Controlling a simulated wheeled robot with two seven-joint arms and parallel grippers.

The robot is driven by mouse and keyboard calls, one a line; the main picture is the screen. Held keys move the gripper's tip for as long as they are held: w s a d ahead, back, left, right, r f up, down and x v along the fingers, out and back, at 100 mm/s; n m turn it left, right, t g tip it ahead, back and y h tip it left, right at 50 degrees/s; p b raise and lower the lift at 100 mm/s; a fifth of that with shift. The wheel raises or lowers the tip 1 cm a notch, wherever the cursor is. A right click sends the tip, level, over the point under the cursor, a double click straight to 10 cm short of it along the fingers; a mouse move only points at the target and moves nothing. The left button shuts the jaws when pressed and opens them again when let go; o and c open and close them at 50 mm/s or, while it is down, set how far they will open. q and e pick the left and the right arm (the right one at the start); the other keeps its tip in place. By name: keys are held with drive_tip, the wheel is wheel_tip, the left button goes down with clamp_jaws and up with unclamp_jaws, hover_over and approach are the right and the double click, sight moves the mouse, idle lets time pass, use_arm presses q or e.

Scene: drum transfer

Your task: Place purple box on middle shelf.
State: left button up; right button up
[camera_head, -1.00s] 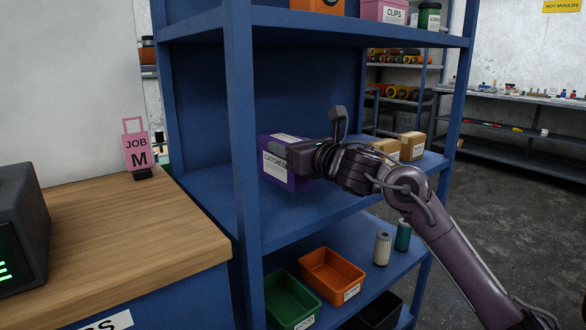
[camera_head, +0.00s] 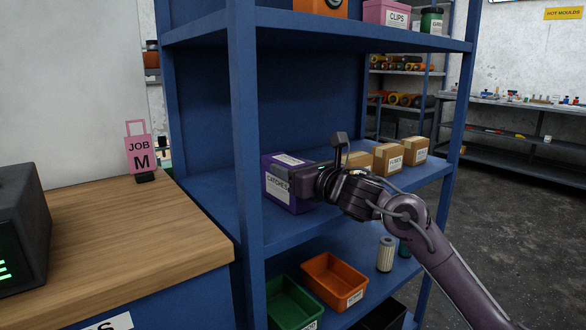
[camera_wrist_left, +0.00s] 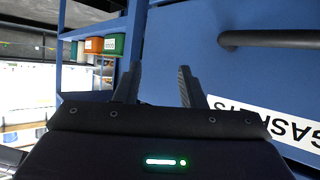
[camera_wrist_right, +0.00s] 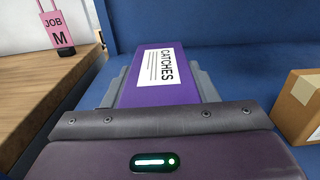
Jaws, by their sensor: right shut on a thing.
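The purple box (camera_head: 279,190), with a white CATCHES label, is at the left end of the blue middle shelf (camera_head: 316,224), upright. Its base looks level with the board; I cannot tell whether it touches. My right gripper (camera_head: 300,178) reaches in from the right and is shut on the purple box, a finger on each side. In the right wrist view the box (camera_wrist_right: 158,92) lies between the two fingers. My left gripper (camera_wrist_left: 158,85) shows only in its wrist view, open and empty, near a blue front labelled GASKETS (camera_wrist_left: 265,118).
Several cardboard boxes (camera_head: 388,158) stand to the right on the middle shelf. A blue upright post (camera_head: 246,150) is in front at left. Below are a green bin (camera_head: 292,303), an orange bin (camera_head: 335,282) and cylinders (camera_head: 385,254). A pink clips box (camera_head: 388,13) is above.

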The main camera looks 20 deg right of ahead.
use_arm(q)
drive_tip(key=shift+w+r+t, duration=0.2)
drive_tip(key=shift+r+t, duration=0.1)
drive_tip(key=shift+r, duration=0.05)
drive_tip(key=shift+r, duration=0.2)
use_arm(e)
drive_tip(key=o, duration=1.4)
drive_tip(key=shift+f, duration=0.1)
drive_tip(key=v, duration=0.7)
drive_tip(key=shift+d, duration=0.15)
use_arm(q)
drive_tip(key=shift+w+d+r+t+h+b, duration=0.15)
drive_tip(key=shift+w+r+t, duration=0.15)
drive_tip(key=shift+r, duration=0.3)
drive_tip(key=shift+w+a+r+t+h+b, duration=0.1)
drive_tip(key=shift+w+r+t, duration=0.2)
drive_tip(key=shift+r, duration=0.25)
drive_tip(key=shift+w+d+r+t+h+b, duration=0.15)
drive_tip(key=shift+w+r+t, duration=0.15)
drive_tip(key=shift+r, duration=0.3)
use_arm(e)
drive_tip(key=shift+v, duration=2.5)
use_arm(q)
drive_tip(key=shift+s, duration=0.1)
